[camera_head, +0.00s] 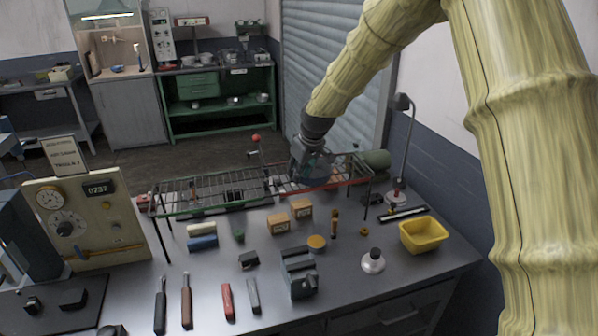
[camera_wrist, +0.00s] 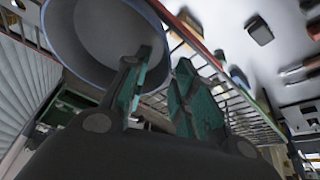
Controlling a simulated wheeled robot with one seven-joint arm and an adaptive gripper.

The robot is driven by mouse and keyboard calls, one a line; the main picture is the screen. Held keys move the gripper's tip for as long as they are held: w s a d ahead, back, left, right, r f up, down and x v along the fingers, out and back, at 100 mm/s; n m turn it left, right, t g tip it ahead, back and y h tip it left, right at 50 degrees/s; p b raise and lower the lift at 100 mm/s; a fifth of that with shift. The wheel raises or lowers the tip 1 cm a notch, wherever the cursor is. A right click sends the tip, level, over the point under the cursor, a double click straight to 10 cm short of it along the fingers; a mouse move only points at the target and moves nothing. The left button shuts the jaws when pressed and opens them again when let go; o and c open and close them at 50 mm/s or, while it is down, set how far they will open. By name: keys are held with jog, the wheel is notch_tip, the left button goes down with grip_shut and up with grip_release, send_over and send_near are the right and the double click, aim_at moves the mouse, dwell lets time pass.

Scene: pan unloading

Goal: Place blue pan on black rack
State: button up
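The blue pan (camera_wrist: 103,32), with a grey inside and a blue rim, shows at the top left of the wrist view. In the head view the pan (camera_head: 313,172) is at the right part of the wire rack (camera_head: 205,193), partly hidden by my gripper (camera_head: 309,158). The rack has dark wires and a red rail, and stands on thin legs above the workbench. In the wrist view my gripper (camera_wrist: 163,82) has its green-padded fingers apart with a gap between them. The left finger overlaps the pan's rim. I cannot see a pan handle between the fingers.
The workbench (camera_head: 350,285) holds several tools in front, wooden blocks, and a yellow bin (camera_head: 424,235) at the right. A lamp (camera_head: 402,150) stands right of the rack. A control panel (camera_head: 85,220) stands at the left. The rack's left and middle look mostly free.

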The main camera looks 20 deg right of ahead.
jog(key=shift+r, duration=0.1)
jog(key=b+v, duration=0.3)
jog(key=v, duration=0.8)
jog(key=shift+r, duration=0.35)
jog(key=shift+s, duration=0.15)
